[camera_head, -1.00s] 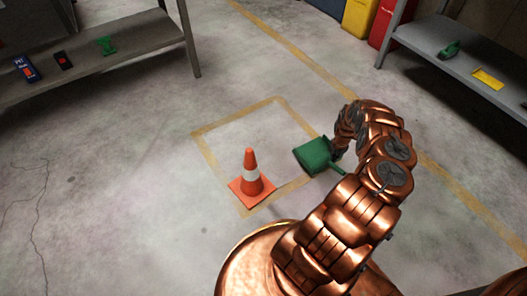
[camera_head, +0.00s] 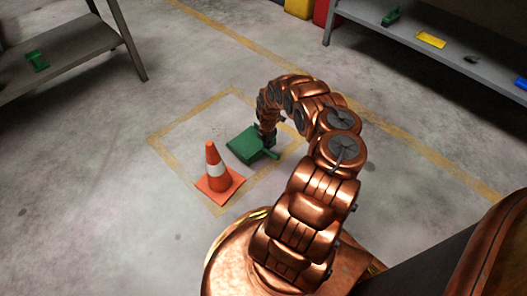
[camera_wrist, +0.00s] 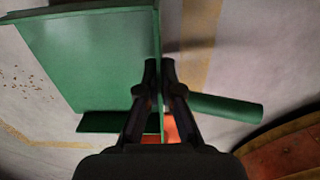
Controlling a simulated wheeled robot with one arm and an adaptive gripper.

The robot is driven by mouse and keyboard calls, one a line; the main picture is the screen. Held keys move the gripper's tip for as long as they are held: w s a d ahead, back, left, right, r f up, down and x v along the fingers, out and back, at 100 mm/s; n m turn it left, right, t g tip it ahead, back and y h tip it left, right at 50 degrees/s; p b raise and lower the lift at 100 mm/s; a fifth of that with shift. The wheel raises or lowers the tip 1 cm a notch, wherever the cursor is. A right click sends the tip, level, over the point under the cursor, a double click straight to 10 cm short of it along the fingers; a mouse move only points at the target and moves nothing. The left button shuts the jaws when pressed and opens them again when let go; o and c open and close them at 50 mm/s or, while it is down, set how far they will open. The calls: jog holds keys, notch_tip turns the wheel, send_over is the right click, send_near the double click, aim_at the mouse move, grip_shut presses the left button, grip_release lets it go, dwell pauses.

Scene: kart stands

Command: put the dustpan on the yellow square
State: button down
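The green dustpan (camera_head: 245,146) hangs from my gripper (camera_head: 267,139), and in the picture it lies inside the yellow square (camera_head: 191,113), a taped outline on the floor. Whether it touches the floor is unclear. In the wrist view, my gripper (camera_wrist: 160,68) is shut on an upright edge of the dustpan (camera_wrist: 95,50). The pan spreads to the left and the handle (camera_wrist: 228,107) sticks out to the right. Part of the square's right side is hidden behind my arm.
An orange and white cone (camera_head: 214,168) stands inside the square, at its lower left, close to the dustpan. Metal shelves stand at the upper left (camera_head: 75,60) and upper right (camera_head: 440,70). The floor left of the square is clear.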

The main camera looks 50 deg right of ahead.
aim_at(264, 148)
jog(key=shift+w+a, duration=0.15)
jog(key=f, duration=0.1)
jog(key=f+b, duration=0.1)
jog(key=b, duration=0.1)
jog(key=shift+w+a+f, duration=0.3)
jog(key=shift+a+f, duration=0.05)
jog(key=shift+f, duration=0.05)
jog(key=shift+f+b, duration=0.35)
jog(key=shift+b, duration=0.15)
jog(key=shift+f, duration=0.1)
jog(key=c, duration=1.3)
grip_release()
